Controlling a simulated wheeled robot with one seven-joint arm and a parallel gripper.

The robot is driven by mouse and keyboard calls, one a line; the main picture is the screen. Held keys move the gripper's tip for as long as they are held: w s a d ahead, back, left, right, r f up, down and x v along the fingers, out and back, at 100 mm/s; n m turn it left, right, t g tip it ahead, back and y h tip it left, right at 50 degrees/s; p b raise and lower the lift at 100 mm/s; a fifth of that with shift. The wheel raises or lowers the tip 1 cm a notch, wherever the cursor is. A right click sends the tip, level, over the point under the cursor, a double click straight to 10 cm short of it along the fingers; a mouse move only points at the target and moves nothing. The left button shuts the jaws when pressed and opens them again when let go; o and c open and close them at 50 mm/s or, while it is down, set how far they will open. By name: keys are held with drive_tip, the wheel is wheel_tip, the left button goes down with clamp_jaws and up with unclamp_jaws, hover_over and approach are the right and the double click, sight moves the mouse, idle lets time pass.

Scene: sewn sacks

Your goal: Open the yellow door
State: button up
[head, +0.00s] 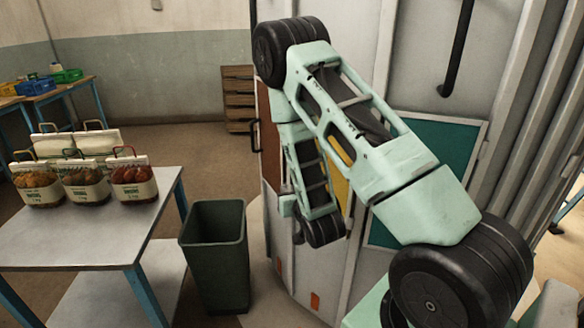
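The yellow door (338,187) is a panel on the grey cabinet (360,25), between a red-brown panel and a teal panel. My arm crosses in front of it and covers most of it, so only slivers of yellow show between the links. Its handle is hidden, and I cannot tell whether the door is shut or ajar. My arm folds down in front of the cabinet, with its far end low near the yellow panel. My gripper's fingers do not show.
A red-brown panel (268,140) with a dark handle is left of the yellow door; a teal panel (446,138) is right. A dark bin (216,258) stands near the cabinet. A table (95,250) at left holds several sacks (84,188). Floor behind the bin is clear.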

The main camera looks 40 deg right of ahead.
drive_tip(key=s+d+t+h, duration=0.2)
drive_tip(key=s+d, duration=0.1)
drive_tip(key=d, duration=0.1)
drive_tip(key=b+x, duration=0.9)
drive_tip(key=x, duration=0.8)
drive_tip(key=shift+w+d+f, duration=0.1)
drive_tip(key=shift+d+f, duration=0.15)
drive_tip(key=shift+d, duration=0.05)
drive_tip(key=shift+c, duration=0.3)
clamp_jaws()
